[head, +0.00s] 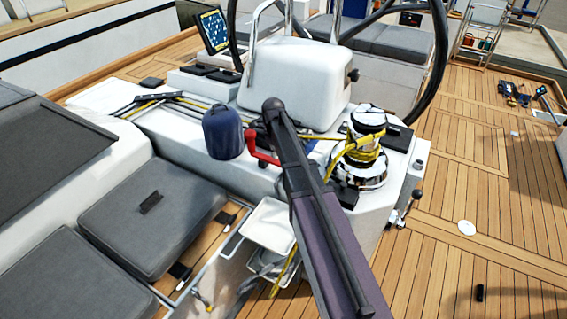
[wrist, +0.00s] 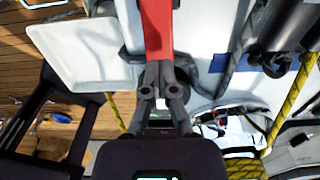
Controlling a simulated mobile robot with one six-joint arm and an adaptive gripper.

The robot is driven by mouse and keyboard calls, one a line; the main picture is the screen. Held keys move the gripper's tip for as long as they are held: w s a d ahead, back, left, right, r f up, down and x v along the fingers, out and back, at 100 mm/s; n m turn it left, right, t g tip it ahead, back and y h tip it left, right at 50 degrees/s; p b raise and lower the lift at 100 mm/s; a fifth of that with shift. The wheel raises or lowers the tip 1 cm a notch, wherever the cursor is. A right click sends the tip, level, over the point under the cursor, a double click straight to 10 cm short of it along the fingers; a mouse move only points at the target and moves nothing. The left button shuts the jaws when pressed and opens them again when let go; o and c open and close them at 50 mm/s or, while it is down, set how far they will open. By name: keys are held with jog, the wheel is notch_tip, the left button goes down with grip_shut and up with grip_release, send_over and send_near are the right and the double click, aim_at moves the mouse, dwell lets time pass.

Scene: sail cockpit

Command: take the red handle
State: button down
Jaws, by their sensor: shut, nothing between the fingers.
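The red handle (head: 262,158) is a bent red bar on the white console, partly behind my dark arm in the head view. My gripper (wrist: 158,72) is shut and empty, in line with the handle's lower end. I cannot tell whether the tips touch it. In the head view my arm hides the gripper.
A blue canister (head: 222,132) stands left of the handle. A chrome winch (head: 366,150) with yellow rope stands to its right. A white tray (head: 268,226) sits below, also seen in the wrist view (wrist: 82,62). Grey cushions (head: 152,215) lie left.

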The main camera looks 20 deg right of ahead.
aim_at(275, 160)
jog(key=shift+w+r+p, duration=0.1)
jog(key=shift+r+p, duration=0.6)
jog(key=shift+r, duration=0.2)
jog(key=c, duration=0.9)
grip_release()
jog(key=o, duration=0.5)
notch_tip(275, 160, up, 9)
jog(key=p, duration=0.9)
